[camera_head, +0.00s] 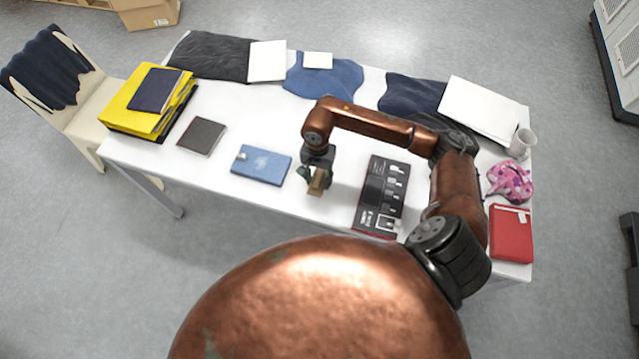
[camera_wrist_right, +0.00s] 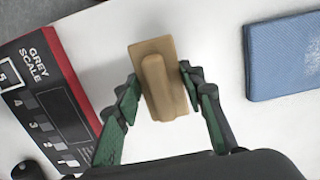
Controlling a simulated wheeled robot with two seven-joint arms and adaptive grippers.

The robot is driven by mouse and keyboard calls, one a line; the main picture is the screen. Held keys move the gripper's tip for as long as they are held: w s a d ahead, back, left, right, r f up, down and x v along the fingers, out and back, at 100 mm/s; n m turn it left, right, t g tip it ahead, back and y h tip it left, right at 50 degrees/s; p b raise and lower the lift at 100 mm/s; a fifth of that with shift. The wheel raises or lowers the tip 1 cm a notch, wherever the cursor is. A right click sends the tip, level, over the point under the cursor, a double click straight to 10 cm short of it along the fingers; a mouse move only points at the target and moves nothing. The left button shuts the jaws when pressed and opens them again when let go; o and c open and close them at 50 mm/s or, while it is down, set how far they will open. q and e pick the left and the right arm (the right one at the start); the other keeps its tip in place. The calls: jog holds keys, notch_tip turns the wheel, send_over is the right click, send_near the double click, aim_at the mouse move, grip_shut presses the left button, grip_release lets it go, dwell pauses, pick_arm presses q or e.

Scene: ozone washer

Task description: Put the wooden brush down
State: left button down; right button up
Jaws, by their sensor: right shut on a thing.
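The wooden brush (camera_wrist_right: 158,78) is a tan block with a raised rounded grip along it. My right gripper (camera_wrist_right: 158,95) is shut on it, with a green-padded finger on each side, in the right wrist view. In the head view the brush (camera_head: 318,183) hangs below my right gripper (camera_head: 317,174), over the white table (camera_head: 220,107) between the blue book and the grey scale box. I cannot tell whether its underside touches the table. My left gripper is not in view.
A blue book (camera_head: 261,165) lies left of the brush, and a black and red grey scale box (camera_head: 383,196) lies right. A dark notebook (camera_head: 202,136) is farther left. A red book (camera_head: 510,233), pink cloth (camera_head: 510,181) and white mug (camera_head: 522,142) are at the right end. Bare table surrounds the brush.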

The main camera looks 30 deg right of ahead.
aim_at(320, 174)
jog(key=shift+d+f, duration=0.2)
jog(key=shift+f, duration=0.15)
jog(key=shift+w+d+f, duration=0.1)
jog(key=shift+f, duration=1.5)
jog(key=shift+f, duration=0.15)
jog(key=o, duration=1.3)
jog(key=shift+o, duration=0.2)
jog(key=r, duration=1.2)
jog(key=shift+w+d+r, duration=0.15)
jog(key=shift+w+d, duration=0.1)
jog(key=shift+w, duration=0.15)
